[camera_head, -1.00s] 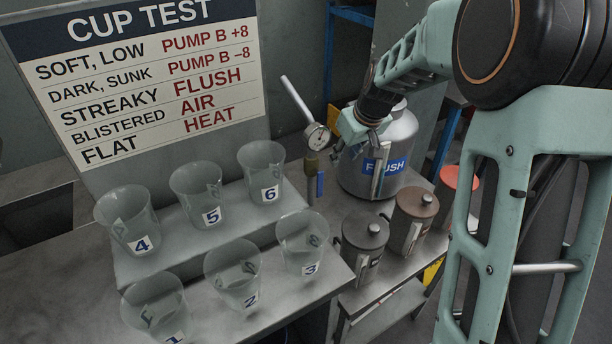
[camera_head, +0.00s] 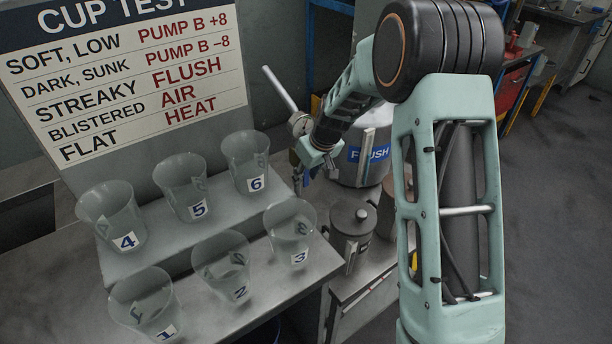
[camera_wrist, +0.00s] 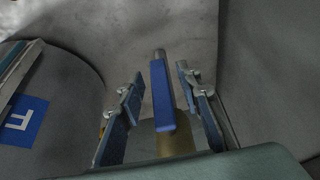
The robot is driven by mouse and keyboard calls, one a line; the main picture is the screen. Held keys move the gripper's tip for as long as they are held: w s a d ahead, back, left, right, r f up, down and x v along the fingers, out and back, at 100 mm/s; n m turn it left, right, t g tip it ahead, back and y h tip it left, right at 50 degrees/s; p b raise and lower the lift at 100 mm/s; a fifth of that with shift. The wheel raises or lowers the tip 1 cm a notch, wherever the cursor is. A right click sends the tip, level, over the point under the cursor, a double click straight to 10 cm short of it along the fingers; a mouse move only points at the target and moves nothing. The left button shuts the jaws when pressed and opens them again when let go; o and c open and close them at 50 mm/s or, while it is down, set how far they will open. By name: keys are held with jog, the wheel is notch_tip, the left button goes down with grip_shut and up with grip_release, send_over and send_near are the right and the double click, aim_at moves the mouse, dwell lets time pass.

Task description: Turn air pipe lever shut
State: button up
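The blue air pipe lever (camera_wrist: 162,97) stands in the middle of the wrist view, in front of the brass valve body (camera_wrist: 175,143). My gripper (camera_wrist: 158,84) is open, with one finger on each side of the lever. A gap shows between the lever and each finger. The lever is mostly hidden there behind my gripper.
The metal FLUSH tank (camera_head: 379,136) stands close right of my gripper; its blue label also shows in the wrist view (camera_wrist: 23,120). A dark lidded pot (camera_head: 351,226) stands in front. Several clear numbered cups, including cup 6 (camera_head: 246,160), stand on the stepped metal stand (camera_head: 190,250) at left.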

jog(key=shift+c, duration=0.4)
grip_shut()
jog(key=shift+s+a+f+g+y+b, duration=0.1)
jog(key=shift+s+a+g+y+b, duration=0.1)
jog(key=shift+g+y+b, duration=0.45)
jog(key=shift+s+a+r+m+g+y+b, duration=0.2)
jog(key=shift+s+a+r+m+g+y, duration=0.3)
jog(key=shift+y, duration=0.7)
jog(key=shift+a+r+m+g+y+b, duration=0.1)
jog(key=shift+a+m+g+y+b, duration=0.15)
jog(key=shift+g+y, duration=0.7)
jog(key=shift+s+a+r+m+g+y+b, duration=0.15)
jog(key=shift+s+a+r+m+g+y, duration=0.2)
jog(key=shift+y, duration=1.05)
jog(key=shift+w+a, duration=0.1)
jog(key=shift+a, duration=0.05)
